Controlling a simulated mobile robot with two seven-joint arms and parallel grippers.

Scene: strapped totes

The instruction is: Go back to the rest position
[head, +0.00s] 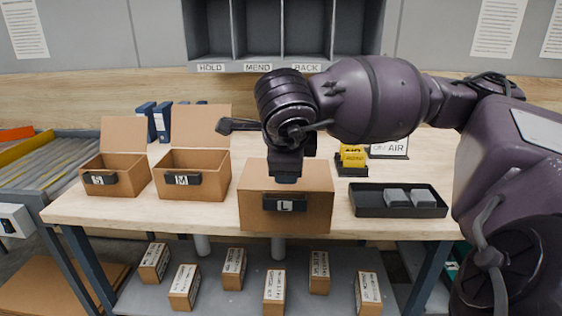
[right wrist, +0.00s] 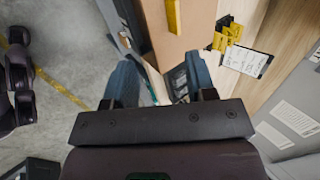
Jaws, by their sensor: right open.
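My right gripper (head: 286,172) points down over the carton marked L (head: 310,192) in the head view, its arm coming in from the right. In the right wrist view its two blue-grey fingers (right wrist: 158,84) stand apart with nothing held between them. The carton (right wrist: 185,35) shows beyond the fingertips, with a yellow strip (right wrist: 173,17) on it. The L carton's top looks closed, partly hidden by the gripper. I cannot tell whether the fingertips touch it. My left gripper is in neither view.
Open cartons S (head: 117,175) and M (head: 195,175) stand left on the bench (head: 220,222). A black tray (head: 372,212) with grey blocks lies right of L. A yellow item (head: 353,156) and an AIR sign (head: 398,151) stand behind. Several small boxes sit on the shelf below.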

